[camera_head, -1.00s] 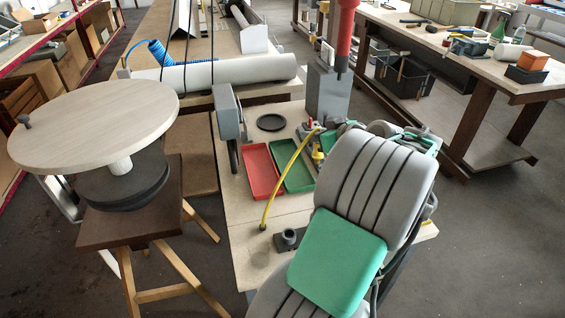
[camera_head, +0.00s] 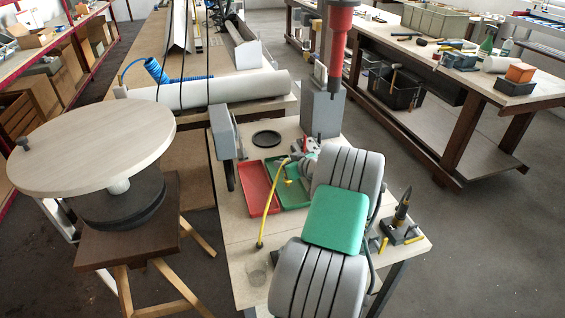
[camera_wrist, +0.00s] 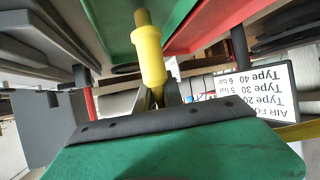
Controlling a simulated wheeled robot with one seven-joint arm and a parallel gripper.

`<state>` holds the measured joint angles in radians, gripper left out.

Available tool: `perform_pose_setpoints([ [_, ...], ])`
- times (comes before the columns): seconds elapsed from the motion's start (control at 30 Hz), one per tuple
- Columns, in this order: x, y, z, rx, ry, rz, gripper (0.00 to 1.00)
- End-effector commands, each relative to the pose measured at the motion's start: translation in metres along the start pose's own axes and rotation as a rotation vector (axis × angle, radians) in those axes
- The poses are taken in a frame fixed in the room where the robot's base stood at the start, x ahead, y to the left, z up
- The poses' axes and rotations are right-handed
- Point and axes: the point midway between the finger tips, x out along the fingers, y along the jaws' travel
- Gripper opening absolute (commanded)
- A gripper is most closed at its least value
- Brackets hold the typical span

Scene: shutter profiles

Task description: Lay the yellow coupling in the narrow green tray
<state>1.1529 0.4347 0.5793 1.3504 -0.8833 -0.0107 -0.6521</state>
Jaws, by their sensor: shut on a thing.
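The yellow coupling (camera_wrist: 149,57) is a short yellow sleeve with a brass end, held between the jaws of my gripper (camera_wrist: 158,94). In the head view the coupling (camera_head: 289,182) shows as a small yellow piece over the narrow green tray (camera_head: 296,199). The wrist view shows the green tray (camera_wrist: 108,22) beyond the coupling; whether they touch, I cannot tell. My gripper is shut on the coupling. My arm hides part of the tray's right side and most of the gripper in the head view.
A red tray (camera_head: 254,190) lies directly left of the green one. A yellow hose (camera_head: 269,207) arches close to both trays. A grey post (camera_head: 322,112) and black dish (camera_head: 267,138) stand behind. A dark fixture (camera_head: 401,232) stands at right. The bench front is mostly clear.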

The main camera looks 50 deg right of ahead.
Motion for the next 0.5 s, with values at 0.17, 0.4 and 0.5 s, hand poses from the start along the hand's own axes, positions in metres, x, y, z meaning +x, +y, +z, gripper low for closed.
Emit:
perform_pose_setpoints([
  [0.17,0.0012,0.0007,0.0024,-0.003,0.002,0.001,0.00],
  [0.4,0.0021,0.0007,0.0049,-0.002,0.001,0.001,0.16],
  [0.5,0.0020,0.0006,0.0048,-0.002,0.001,0.001,0.24],
])
